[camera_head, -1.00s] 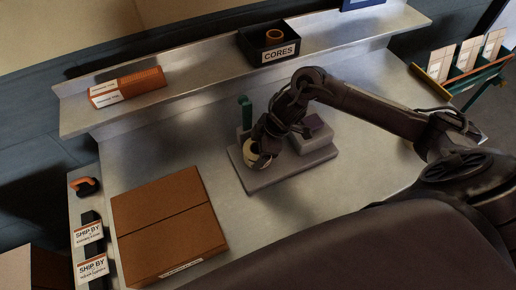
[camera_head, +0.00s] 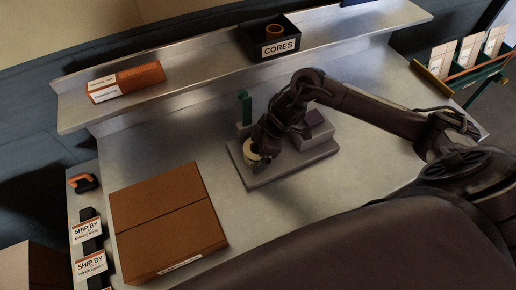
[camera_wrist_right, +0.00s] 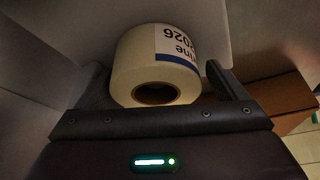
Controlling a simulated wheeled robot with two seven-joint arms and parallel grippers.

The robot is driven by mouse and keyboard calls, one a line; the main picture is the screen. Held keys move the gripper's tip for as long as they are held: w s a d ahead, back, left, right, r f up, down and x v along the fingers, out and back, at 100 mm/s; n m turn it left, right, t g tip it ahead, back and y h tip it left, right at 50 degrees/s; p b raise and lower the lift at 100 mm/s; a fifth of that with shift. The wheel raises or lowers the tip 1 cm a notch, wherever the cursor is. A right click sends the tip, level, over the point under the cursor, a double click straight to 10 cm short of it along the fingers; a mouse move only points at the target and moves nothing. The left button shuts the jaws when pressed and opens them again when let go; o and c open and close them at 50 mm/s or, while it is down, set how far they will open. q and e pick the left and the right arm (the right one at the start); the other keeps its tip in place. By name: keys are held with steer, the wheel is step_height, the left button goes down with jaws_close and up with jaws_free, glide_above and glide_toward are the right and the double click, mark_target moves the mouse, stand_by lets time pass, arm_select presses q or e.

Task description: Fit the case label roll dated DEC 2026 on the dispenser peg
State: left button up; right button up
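A cream label roll (camera_wrist_right: 155,75) sits between the fingers of my right gripper (camera_wrist_right: 158,68) in the right wrist view, its dark core hole facing the camera. Its white label with a blue edge shows upside down; "2026" can be read, the month cannot. In the head view my right gripper (camera_head: 258,147) is shut on the roll (camera_head: 252,151), low over the left part of the dispenser's grey base (camera_head: 280,174). A green upright part (camera_head: 245,108) stands behind. The peg cannot be made out; the arm and roll hide that area. My left gripper is not in view.
A brown carton (camera_head: 168,222) lies front left. Two SHIP BY labelled items (camera_head: 90,265) and an orange-and-black tool (camera_head: 83,182) are at the left edge. The back shelf holds orange boxes (camera_head: 126,80) and a black CORES bin (camera_head: 270,40).

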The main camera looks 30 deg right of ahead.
steer(key=shift+w+d+r, duration=0.1)
steer(key=shift+w+r, duration=0.05)
steer(key=shift+w, duration=0.1)
steer(key=shift+d+r, duration=0.1)
steer(key=shift+r, duration=0.1)
steer(key=b+v, duration=0.1)
steer(key=v, duration=0.5)
steer(key=shift+s, duration=0.15)
steer(key=shift+s+d+r, duration=0.15)
steer(key=shift+s+r, duration=0.05)
steer(key=shift+r, duration=0.3)
